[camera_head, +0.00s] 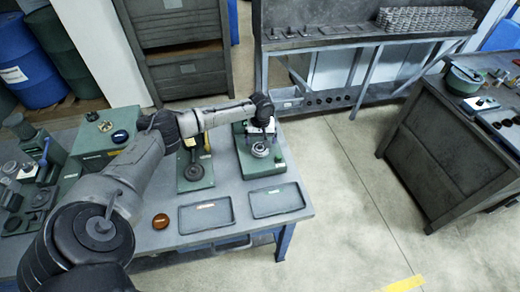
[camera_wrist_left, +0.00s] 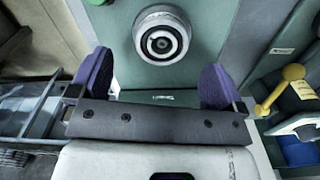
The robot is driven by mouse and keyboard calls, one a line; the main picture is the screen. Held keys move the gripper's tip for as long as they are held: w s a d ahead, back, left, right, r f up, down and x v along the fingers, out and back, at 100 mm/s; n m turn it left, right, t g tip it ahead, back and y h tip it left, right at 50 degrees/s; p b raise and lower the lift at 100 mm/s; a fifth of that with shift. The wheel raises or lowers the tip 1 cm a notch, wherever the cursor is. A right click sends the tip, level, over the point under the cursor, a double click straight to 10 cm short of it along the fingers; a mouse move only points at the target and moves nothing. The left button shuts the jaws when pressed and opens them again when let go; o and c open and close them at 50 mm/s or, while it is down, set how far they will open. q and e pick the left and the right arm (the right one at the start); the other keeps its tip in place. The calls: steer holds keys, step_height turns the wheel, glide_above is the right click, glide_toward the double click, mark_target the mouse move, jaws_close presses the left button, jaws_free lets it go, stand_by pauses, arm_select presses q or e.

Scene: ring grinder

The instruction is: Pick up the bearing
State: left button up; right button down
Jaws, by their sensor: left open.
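The bearing (camera_wrist_left: 162,35), a round metal ring with a dark centre, sits on the green machine base (camera_head: 262,169) at the right end of the workbench. It also shows small in the head view (camera_head: 260,150). My left gripper (camera_wrist_left: 156,72) is open, with its two purple finger pads apart and nothing between them. In the wrist view the bearing lies beyond the fingertips, roughly centred across the gap. In the head view the left gripper (camera_head: 262,124) is over the back of the machine, partly hidden by its own wrist. My right gripper is not in view.
Two shallow grey trays, left (camera_head: 206,216) and right (camera_head: 276,200), lie at the bench's front edge. An orange round piece (camera_head: 160,221) lies left of them. Another green device (camera_head: 195,172) stands left of the bearing's machine. A yellow-knobbed lever (camera_wrist_left: 293,72) shows at the wrist view's right.

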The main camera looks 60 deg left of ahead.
mark_target(260, 148)
arm_select(q)
steer(key=shift+s+a+f, duration=0.1)
steer(key=shift+f, duration=2.25)
steer(key=c, duration=1.1)
steer(key=shift+r, duration=0.15)
steer(key=shift+c, duration=0.2)
